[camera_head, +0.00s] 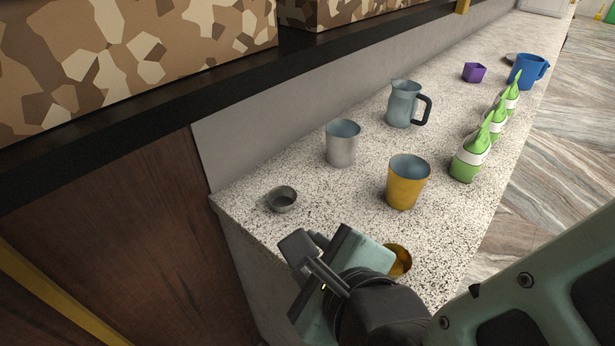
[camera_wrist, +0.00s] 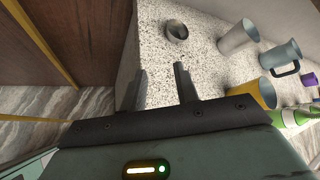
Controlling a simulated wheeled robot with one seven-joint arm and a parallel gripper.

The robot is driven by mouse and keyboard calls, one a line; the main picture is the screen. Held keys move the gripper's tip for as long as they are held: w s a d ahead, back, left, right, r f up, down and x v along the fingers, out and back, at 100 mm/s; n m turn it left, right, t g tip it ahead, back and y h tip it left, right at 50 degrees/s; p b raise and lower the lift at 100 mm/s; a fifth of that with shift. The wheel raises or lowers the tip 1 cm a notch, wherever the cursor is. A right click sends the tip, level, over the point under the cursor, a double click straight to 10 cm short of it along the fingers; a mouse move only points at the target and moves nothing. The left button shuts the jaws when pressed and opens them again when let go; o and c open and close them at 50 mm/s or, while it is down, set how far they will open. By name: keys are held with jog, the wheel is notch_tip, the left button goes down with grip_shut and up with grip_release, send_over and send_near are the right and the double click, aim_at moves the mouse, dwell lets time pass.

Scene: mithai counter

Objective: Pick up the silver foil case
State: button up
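The silver foil case (camera_head: 281,199) is a small, round, shallow grey cup standing upright near the left end of the speckled counter. In the wrist view the case (camera_wrist: 177,30) lies beyond my fingertips, slightly right of the gap between them, and nothing hides it. My gripper (camera_head: 308,248) is near the counter's front left end, nearer the camera than the case and apart from it. In the wrist view my gripper (camera_wrist: 161,70) has its two fingers spread with only counter showing between them. It is open and empty.
A silver cup (camera_head: 342,145), a yellow cup (camera_head: 406,184) and a metal jug (camera_head: 402,104) stand right of the case. A gold round item (camera_head: 401,262) is partly hidden behind my gripper. Green-tipped bottles (camera_head: 468,164) line the right edge. A wall runs behind the counter (camera_head: 300,225).

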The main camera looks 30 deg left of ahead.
jog(key=s+a+m+t, duration=0.1)
jog(key=s+m+t, duration=0.1)
jog(key=m, duration=0.4)
jog(key=p, duration=0.3)
send_near(269, 198)
jog(key=shift+w+a+f+y, duration=0.3)
jog(key=shift+w+a+f, duration=0.05)
jog(key=shift+a+f, duration=0.2)
jog(key=shift+p+x, duration=0.95)
jog(key=shift+x, duration=1.95)
jog(key=shift+w+d, duration=0.1)
jog(key=shift+w, duration=0.05)
grip_shut()
